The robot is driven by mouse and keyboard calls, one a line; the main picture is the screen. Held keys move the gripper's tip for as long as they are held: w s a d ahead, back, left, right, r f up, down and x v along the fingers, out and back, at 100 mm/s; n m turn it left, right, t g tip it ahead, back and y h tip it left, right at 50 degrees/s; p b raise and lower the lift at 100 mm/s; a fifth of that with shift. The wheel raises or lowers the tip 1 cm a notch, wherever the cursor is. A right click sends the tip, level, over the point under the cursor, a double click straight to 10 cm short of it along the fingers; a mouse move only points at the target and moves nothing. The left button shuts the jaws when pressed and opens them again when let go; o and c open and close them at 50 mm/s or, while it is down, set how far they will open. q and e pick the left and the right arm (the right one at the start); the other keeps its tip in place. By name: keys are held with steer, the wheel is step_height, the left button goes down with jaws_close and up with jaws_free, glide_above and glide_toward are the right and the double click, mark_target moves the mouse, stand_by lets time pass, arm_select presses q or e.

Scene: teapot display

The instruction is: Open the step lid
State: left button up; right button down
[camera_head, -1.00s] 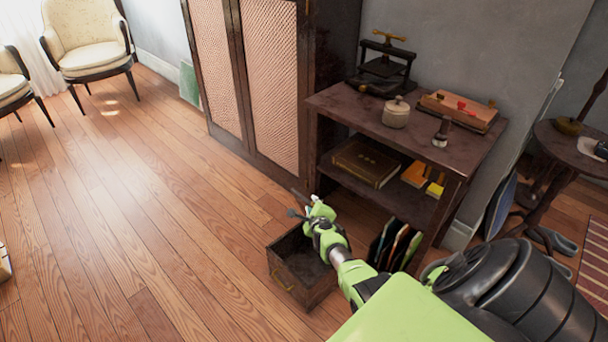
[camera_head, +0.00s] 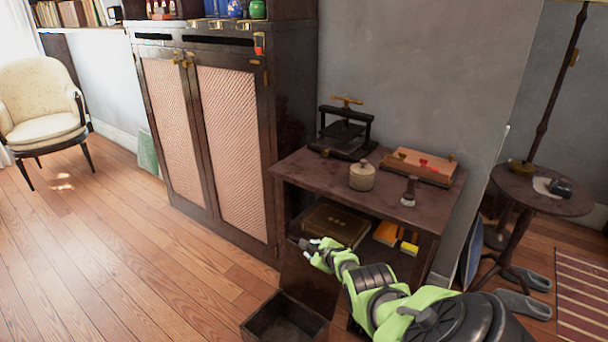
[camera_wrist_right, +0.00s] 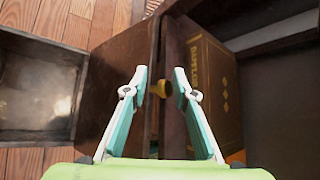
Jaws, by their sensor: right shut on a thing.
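The step lid (camera_head: 308,285) looks like a dark brown panel, standing steeply between the open box (camera_head: 262,325) and the low shelf. In the right wrist view the lid (camera_wrist_right: 112,78) rises beside the open box (camera_wrist_right: 78,115), with a small gold knob (camera_wrist_right: 162,88) near its edge. My right gripper (camera_head: 308,246) is at the top of this panel. Its fingers (camera_wrist_right: 160,78) are on either side of the lid's edge and knob, shut on the lid; the exact contact is hard to see. My left gripper is out of view.
A shelf table (camera_head: 300,165) stands right behind the lid, with a book (camera_head: 335,222) on its lower shelf, also close in the wrist view (camera_wrist_right: 212,80). A tall cabinet (camera_head: 235,150) is to the left. The wooden floor (camera_head: 120,260) at left is clear.

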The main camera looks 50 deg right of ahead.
steer(key=shift+s+a+f, duration=0.15)
steer(key=shift+a+f, duration=0.4)
steer(key=c, duration=1.9)
jaws_free()
steer(key=shift+f, duration=0.15)
